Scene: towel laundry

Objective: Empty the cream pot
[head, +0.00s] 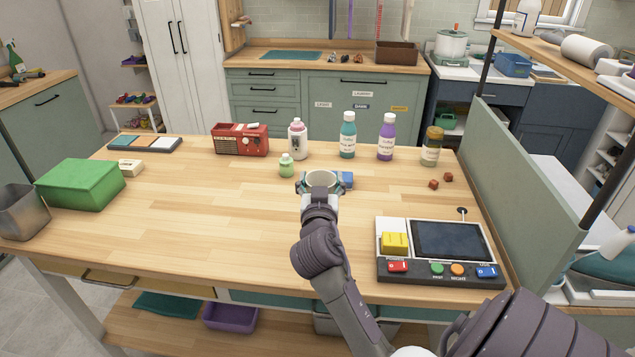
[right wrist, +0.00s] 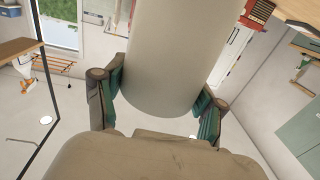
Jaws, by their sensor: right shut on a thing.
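The cream pot (head: 322,176) is held over the middle of the wooden table in the head view, its round rim facing up toward the camera. It fills the upper middle of the right wrist view (right wrist: 168,55) as a plain pale cylinder. My right gripper (head: 320,187) is shut on it, with green-padded fingers on both sides of the wall in the right wrist view (right wrist: 160,95). Whether anything is inside the pot I cannot tell. My left gripper is not in view.
A blue block (head: 347,179) lies just right of the pot. A small green bottle (head: 286,166), red radio (head: 241,139) and several bottles stand behind. A control panel (head: 440,271) is front right; a green box (head: 80,184) and metal bin (head: 24,212) are left. The left-middle table is clear.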

